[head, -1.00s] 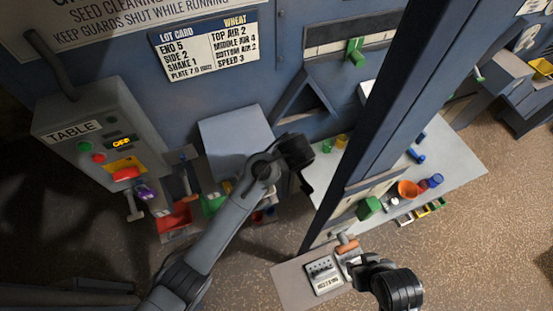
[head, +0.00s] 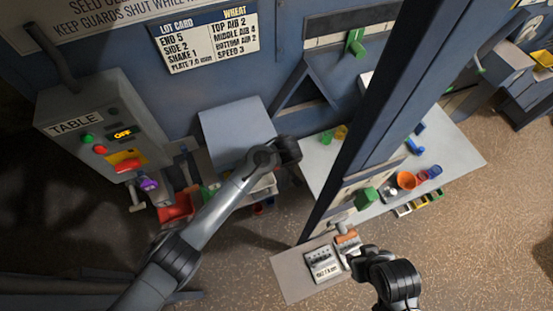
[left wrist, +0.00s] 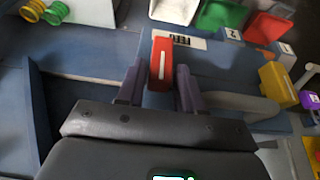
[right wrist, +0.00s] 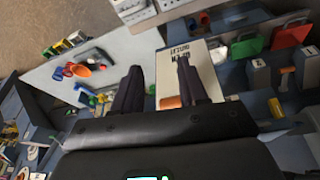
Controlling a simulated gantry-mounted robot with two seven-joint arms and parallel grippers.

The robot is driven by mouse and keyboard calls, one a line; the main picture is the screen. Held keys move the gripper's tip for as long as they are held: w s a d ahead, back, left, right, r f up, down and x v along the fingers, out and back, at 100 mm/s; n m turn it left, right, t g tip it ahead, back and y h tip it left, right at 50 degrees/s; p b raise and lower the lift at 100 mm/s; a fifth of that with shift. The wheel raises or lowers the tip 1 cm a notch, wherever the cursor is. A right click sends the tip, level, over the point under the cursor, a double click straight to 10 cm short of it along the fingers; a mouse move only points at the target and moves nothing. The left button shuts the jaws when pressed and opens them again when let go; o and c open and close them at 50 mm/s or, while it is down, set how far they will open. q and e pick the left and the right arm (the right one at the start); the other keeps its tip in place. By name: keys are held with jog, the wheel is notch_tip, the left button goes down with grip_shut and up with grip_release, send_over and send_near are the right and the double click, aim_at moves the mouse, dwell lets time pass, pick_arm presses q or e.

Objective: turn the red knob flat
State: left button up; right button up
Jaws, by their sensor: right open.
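A red knob (left wrist: 161,62) with a white line along it stands beside a white FEED label (left wrist: 178,41) in the left wrist view. The line runs nearly upright in that view. My left gripper (left wrist: 159,72) is open, with one finger on each side of the knob and small gaps showing. In the head view my left gripper (head: 288,152) hides that knob. Another red handle (head: 127,165) is on the TABLE control box. My right gripper (right wrist: 158,72) is open near an orange handle (right wrist: 170,102) and an outlet label; it also shows in the head view (head: 358,262).
A dark blue post (head: 385,120) rises between my arms. A grey table (head: 455,165) behind it holds an orange bowl (head: 406,180) and small coloured parts.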

pick_arm(q)
jog(key=shift+c, duration=0.3)
grip_shut()
jog(key=shift+d+y, duration=0.1)
jog(key=shift+y, duration=0.2)
jog(key=shift+w+d+f+g+y+b, duration=0.2)
jog(key=shift+d+g+y+b, duration=0.15)
jog(key=shift+y+b, duration=0.5)
jog(key=shift+w+d+f+m+g+y+b, duration=0.2)
jog(key=shift+y+b, duration=0.5)
jog(key=shift+b, duration=0.7)
jog(key=shift+s+d+r+m+g+y+b, duration=0.1)
jog(key=shift+m+g+y+b, duration=0.2)
jog(key=shift+y+b, duration=0.7)
jog(key=shift+w+d+f+m+g+y+b, duration=0.1)
jog(key=shift+m+g+y+b, duration=0.2)
jog(key=shift+b, duration=1.45)
